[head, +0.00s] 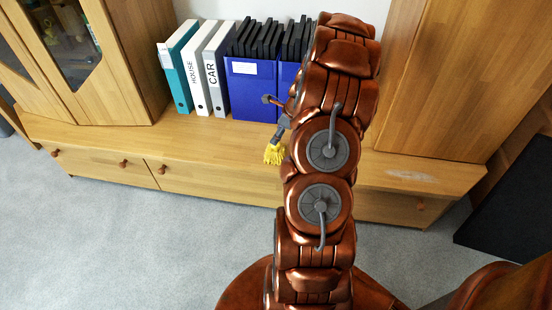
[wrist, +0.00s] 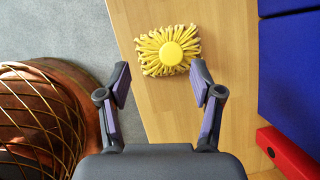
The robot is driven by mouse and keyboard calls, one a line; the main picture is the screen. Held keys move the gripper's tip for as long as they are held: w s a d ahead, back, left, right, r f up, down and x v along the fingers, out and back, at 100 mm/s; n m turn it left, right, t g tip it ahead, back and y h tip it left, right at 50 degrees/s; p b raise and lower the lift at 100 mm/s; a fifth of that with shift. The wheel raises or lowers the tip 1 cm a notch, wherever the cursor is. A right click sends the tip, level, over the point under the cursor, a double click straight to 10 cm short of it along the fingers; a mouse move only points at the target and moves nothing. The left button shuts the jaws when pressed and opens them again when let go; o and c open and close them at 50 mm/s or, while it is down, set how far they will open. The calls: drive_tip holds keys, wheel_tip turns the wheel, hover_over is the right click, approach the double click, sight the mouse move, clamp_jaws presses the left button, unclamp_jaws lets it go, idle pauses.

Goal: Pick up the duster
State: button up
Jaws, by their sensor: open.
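The duster is a yellow, many-stranded head with a round yellow centre (wrist: 171,54). In the wrist view it lies on the wooden cabinet top, just beyond my fingertips and between their lines. In the head view the duster (head: 274,153) shows as a yellow tuft near the cabinet's front edge, left of my arm. My gripper (wrist: 160,77) is open and empty, its two fingers spread. In the head view my gripper (head: 281,130) is a small grey shape by the duster, partly hidden by my arm.
The low wooden cabinet (head: 220,150) has binders (head: 201,75) and a blue box (head: 250,92) at its back. A red object (wrist: 287,152) lies right in the wrist view. A tall cupboard (head: 440,75) stands right; grey carpet (head: 130,235) is clear in front.

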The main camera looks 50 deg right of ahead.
drive_tip(key=shift+s+d+f+m, duration=0.1)
drive_tip(key=shift+d+f+m, duration=0.1)
drive_tip(key=shift+d+f, duration=0.3)
drive_tip(key=shift+s+d+f+m, duration=0.1)
drive_tip(key=shift+d+f+m, duration=0.15)
drive_tip(key=shift+f, duration=0.3)
drive_tip(key=shift+b+x, duration=1.6)
drive_tip(key=shift+x, duration=2.05)
drive_tip(key=shift+w+d, duration=0.1)
drive_tip(key=shift+d, duration=0.05)
clamp_jaws()
drive_tip(key=shift+r, duration=0.1)
wheel_tip(320, 180, up, 4)
drive_tip(key=shift+f+p, duration=0.1)
drive_tip(key=shift+p, duration=0.9)
drive_tip(key=s+a+r+p, duration=0.1)
drive_tip(key=s+a+p, duration=0.1)
drive_tip(key=s+a, duration=0.8)
drive_tip(key=shift+s+a+p, duration=0.2)
drive_tip(key=shift+s+p, duration=0.2)
drive_tip(key=shift+s, duration=0.7)
